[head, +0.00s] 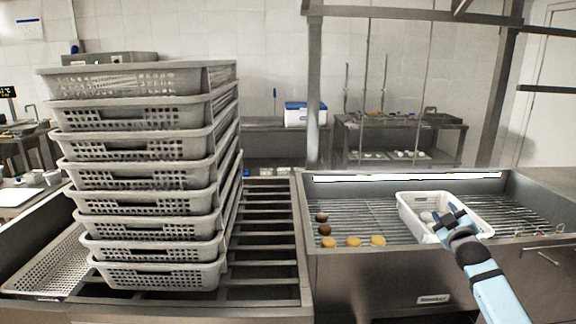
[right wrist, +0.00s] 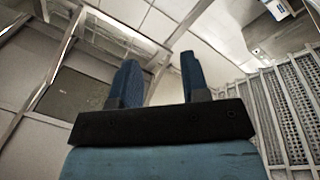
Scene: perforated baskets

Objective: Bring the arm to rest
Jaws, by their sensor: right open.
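My right gripper (head: 449,217) is at the right of the head view, over the white perforated basket (head: 408,218) on the metal rack. In the right wrist view its two blue fingers (right wrist: 158,85) stand apart with nothing between them. The arm covers part of the basket's front and right side. Some pale items show inside the basket beside the gripper. My left gripper is not in view.
A tall stack of grey perforated baskets (head: 140,175) stands on the rails at left. Several yellow and brown round pieces (head: 344,242) lie on the rack (head: 370,213) left of the white basket. A metal post (head: 313,90) rises behind the counter. The rails (head: 268,230) between are bare.

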